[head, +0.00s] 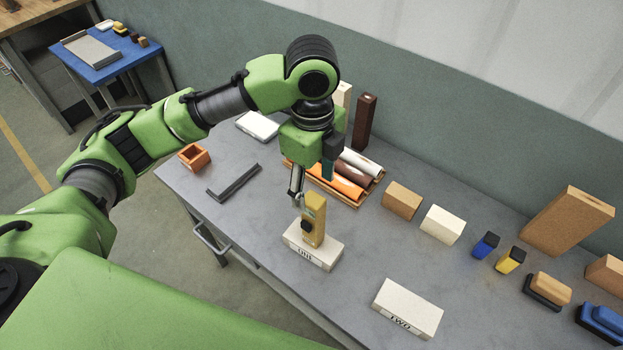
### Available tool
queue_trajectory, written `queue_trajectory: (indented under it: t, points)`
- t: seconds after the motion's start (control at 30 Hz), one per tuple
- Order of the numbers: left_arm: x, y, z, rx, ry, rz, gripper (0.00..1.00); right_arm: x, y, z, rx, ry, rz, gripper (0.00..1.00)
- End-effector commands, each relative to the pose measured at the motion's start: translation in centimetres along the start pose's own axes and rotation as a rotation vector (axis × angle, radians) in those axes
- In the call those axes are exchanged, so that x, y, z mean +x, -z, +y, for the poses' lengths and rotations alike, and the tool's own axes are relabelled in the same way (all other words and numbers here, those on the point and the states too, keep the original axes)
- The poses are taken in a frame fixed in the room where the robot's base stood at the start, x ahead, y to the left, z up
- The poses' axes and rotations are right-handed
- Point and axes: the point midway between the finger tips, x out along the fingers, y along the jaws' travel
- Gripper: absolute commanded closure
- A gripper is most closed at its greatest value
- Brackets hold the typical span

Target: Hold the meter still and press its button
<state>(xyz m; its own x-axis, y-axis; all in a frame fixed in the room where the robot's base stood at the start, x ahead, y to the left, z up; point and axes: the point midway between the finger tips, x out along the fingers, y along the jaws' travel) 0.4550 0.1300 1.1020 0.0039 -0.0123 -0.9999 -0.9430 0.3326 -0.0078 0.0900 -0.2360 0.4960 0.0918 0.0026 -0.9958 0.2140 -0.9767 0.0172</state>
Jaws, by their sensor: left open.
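The yellow meter (317,222) stands upright on a white block marked ONE (325,256) near the front of the grey table (345,300). A dark round knob or button shows on its front face; its display is too small to read. My left gripper (311,190) points down at the meter's top, with its fingers apart. One finger shows at the meter's upper left, the other behind its top. I cannot tell whether either finger touches it. My right gripper is not in view.
A second white block marked TWO (408,309) lies to the right. Behind the gripper is a wooden tray (378,182) with rolls. A dark grey bar (234,182) and an orange open box (194,156) lie left. Several blocks line the right side.

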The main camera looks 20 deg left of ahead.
Motion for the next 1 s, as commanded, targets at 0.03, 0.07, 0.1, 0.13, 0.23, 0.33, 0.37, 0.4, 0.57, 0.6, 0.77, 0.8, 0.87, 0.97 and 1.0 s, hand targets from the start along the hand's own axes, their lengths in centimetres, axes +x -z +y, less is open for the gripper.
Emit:
queue_trajectory:
  t: [0.03, 0.07, 0.1, 0.13, 0.23, 0.33, 0.37, 0.4, 0.57, 0.6, 0.77, 0.8, 0.87, 0.97, 1.0]
  points:
    - [-0.3, -0.4, -0.1, 0.005, -0.004, -0.008, 0.44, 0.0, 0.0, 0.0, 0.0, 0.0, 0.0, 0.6]
    - [-0.4, -0.5, 0.0, 0.007, -0.006, -0.01, 0.44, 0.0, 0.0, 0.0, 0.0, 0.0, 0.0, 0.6]
    - [-0.3, -0.6, 0.0, 0.009, -0.01, -0.011, 0.44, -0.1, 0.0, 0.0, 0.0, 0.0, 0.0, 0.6]
    - [-0.2, -0.6, 0.0, 0.009, -0.012, -0.012, 0.44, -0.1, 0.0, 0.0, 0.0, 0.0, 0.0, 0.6]
    - [0.7, -0.6, 0.1, 0.009, -0.014, -0.01, 0.44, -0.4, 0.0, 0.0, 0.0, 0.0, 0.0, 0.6]
    - [2.3, -0.5, 0.2, 0.01, -0.015, -0.01, 0.44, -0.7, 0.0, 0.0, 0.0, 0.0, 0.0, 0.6]
    - [2.8, -0.6, 0.2, 0.01, -0.015, -0.011, 0.44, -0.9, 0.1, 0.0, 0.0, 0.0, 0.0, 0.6]
    - [3.6, -0.5, 0.2, 0.009, -0.015, -0.009, 0.44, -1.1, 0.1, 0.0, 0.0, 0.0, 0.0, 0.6]
    - [6.8, -0.6, 0.2, 0.009, -0.015, -0.01, 0.44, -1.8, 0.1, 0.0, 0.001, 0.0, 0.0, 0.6]
    - [7.6, -0.6, 0.2, 0.009, -0.013, -0.01, 0.44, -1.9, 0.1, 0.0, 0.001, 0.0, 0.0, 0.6]
    - [10.4, -0.6, 0.2, 0.009, -0.012, -0.011, 0.44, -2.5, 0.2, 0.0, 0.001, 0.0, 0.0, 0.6]
    - [11.0, -0.6, 0.2, 0.009, -0.011, -0.01, 0.44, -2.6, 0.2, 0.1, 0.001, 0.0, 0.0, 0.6]
    - [11.7, -0.6, 0.2, 0.009, -0.011, -0.011, 0.44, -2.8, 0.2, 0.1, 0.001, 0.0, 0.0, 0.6]
    - [12.6, -0.6, 0.1, 0.009, -0.01, -0.01, 0.44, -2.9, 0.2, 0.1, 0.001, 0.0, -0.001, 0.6]
    - [12.9, -0.6, 0.2, 0.01, -0.009, -0.01, 0.44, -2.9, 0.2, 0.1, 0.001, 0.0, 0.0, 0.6]
